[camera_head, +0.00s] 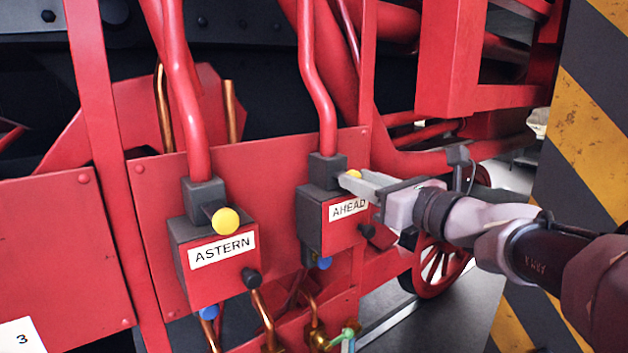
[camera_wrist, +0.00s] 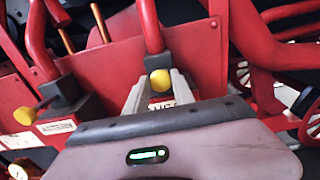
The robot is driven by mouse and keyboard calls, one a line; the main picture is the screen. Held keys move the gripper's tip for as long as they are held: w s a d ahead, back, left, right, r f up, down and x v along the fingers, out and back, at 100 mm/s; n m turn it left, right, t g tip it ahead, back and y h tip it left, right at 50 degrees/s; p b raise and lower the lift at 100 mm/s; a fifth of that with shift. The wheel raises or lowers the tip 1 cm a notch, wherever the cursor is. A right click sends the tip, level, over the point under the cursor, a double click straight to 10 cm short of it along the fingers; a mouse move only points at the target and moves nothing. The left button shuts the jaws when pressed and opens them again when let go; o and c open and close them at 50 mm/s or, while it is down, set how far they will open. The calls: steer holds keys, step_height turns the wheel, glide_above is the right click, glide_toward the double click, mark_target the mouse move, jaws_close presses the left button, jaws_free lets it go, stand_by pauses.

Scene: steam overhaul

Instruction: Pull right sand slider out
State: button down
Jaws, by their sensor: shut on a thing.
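The right sand slider has a yellow knob (camera_wrist: 160,81) above the box labelled AHEAD (camera_head: 348,208). In the wrist view my gripper (camera_wrist: 160,88) has its two grey fingers on either side of this knob, shut on it. In the head view my gripper (camera_head: 350,179) reaches in from the right, and only a sliver of the knob (camera_head: 354,174) shows behind the fingers. The left slider's yellow knob (camera_head: 226,221) stands above the ASTERN label (camera_head: 222,249) and is free.
Red pipes (camera_head: 316,80) run down into both boxes. A red frame bar (camera_head: 100,130) stands at the left. A yellow and black striped panel (camera_head: 590,110) is at the right. A red spoked wheel (camera_head: 438,265) is below my gripper. Copper pipes and a green-handled valve (camera_head: 347,336) are lower down.

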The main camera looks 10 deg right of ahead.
steer(key=v, duration=0.2)
steer(key=shift+s+d, duration=0.15)
steer(key=shift+s, duration=0.15)
steer(key=c, duration=1.4)
jaws_free()
steer(key=o, duration=0.3)
steer(key=shift+s+d, duration=0.1)
steer(key=shift+s, duration=0.05)
steer(key=shift+o, duration=0.2)
